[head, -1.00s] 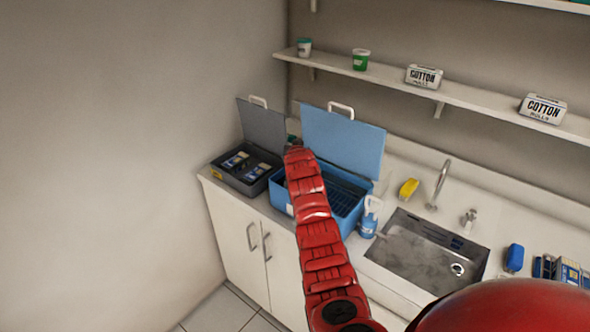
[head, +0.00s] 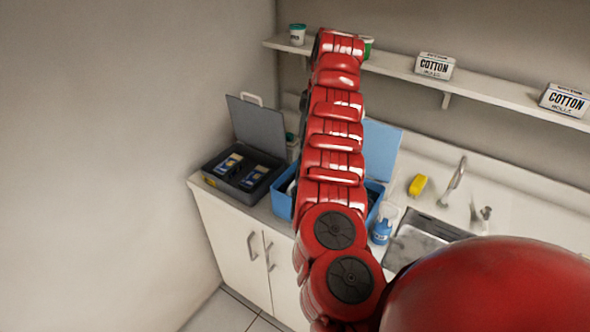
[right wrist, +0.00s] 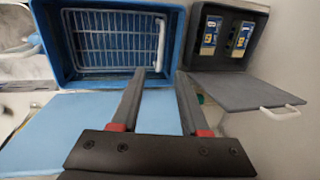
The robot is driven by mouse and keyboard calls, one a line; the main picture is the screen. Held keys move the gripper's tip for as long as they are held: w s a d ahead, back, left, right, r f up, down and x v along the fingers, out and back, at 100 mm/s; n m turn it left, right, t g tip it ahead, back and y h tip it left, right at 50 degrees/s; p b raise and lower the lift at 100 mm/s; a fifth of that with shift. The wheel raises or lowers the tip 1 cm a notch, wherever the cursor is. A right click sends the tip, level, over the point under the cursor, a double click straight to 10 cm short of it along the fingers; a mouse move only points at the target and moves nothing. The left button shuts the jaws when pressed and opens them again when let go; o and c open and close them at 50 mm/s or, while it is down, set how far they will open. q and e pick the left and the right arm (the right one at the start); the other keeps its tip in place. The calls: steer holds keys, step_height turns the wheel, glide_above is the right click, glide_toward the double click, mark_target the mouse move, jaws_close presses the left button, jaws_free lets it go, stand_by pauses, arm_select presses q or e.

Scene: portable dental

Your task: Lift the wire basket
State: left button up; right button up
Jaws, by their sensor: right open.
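The wire basket (right wrist: 110,38) is a white wire grid inside the blue box (right wrist: 50,45), with a white looped handle along its right side in the right wrist view. My right gripper (right wrist: 172,75) is open and empty, its fingers pointing toward the box edge near the handle end of the basket. How high the fingers are above the box is hard to tell. In the head view my red arm covers most of the blue box (head: 281,205) and hides the basket and gripper. My left gripper is not in view.
The box's light blue lid (head: 383,150) stands open. A dark grey case (head: 222,185) with blue-labelled packs sits left of it, its lid (head: 257,130) raised. A blue bottle (head: 382,230), yellow sponge (head: 418,185) and sink (head: 415,245) lie right. A shelf (head: 400,72) runs above.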

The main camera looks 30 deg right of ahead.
steer(key=shift+w+a+f+p, duration=0.2)
steer(key=shift+w+f+p, duration=0.5)
steer(key=shift+f, duration=2)
steer(key=shift+w+a+f+p, duration=0.3)
steer(key=shift+f+p, duration=0.7)
steer(key=shift+f, duration=1.7)
steer(key=shift+w+a+f+p, duration=0.15)
steer(key=shift+w+f+p, duration=0.6)
steer(key=shift+f, duration=1.95)
steer(key=shift+s, duration=0.1)
jaws_close()
